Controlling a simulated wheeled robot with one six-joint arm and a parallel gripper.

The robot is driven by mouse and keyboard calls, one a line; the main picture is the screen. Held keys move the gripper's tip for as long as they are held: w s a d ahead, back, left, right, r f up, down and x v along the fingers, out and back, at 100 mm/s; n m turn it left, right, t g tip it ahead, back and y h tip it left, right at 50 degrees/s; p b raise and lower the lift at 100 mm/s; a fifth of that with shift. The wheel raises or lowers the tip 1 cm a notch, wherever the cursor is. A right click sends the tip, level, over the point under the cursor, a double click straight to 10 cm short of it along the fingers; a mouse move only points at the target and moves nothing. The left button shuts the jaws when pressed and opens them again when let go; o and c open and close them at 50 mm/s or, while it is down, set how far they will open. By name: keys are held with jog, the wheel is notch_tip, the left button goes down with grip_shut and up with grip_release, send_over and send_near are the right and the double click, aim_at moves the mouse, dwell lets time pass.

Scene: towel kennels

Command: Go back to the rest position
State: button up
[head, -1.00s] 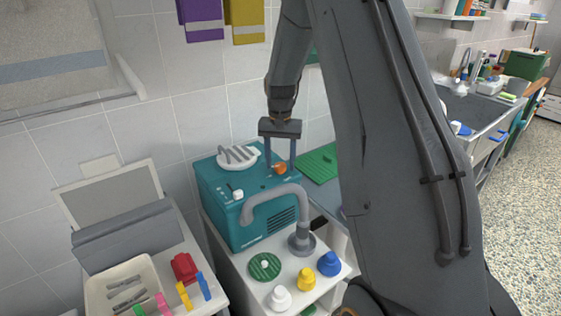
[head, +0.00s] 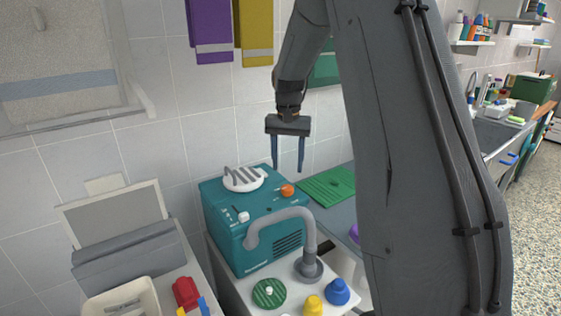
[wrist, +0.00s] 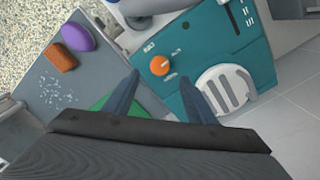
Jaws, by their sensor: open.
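My gripper (head: 288,168) is open and empty, fingers pointing down, above the teal machine (head: 222,228) on the white stand. The orange knob (head: 287,190) on the machine's top lies just below the fingertips, apart from them. In the wrist view the gripper (wrist: 165,85) shows its two spread fingers, with the orange knob (wrist: 159,66) beyond them and nothing between them. My arm hides part of the counter in the head view.
A white slatted disc (head: 243,178) sits on the machine, and a grey bent pipe (head: 310,235) stands in front. Yellow (head: 313,306) and blue (head: 337,291) knobbed pieces stand nearby. A green mat (head: 328,186) lies right. Purple (head: 209,30) and yellow (head: 254,30) towels hang on the wall.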

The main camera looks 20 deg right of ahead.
jog(key=s+a+f+n, duration=0.1)
jog(key=s+a, duration=0.3)
jog(key=s, duration=0.5)
jog(key=s+a+f+n, duration=0.2)
jog(key=s+a, duration=0.3)
jog(key=s, duration=0.4)
jog(key=s+a+f+n, duration=0.2)
jog(key=s+a+n, duration=0.1)
jog(key=s, duration=0.7)
jog(key=shift+a+n+t, duration=0.3)
jog(key=shift+a+n, duration=0.1)
jog(key=shift+a, duration=0.25)
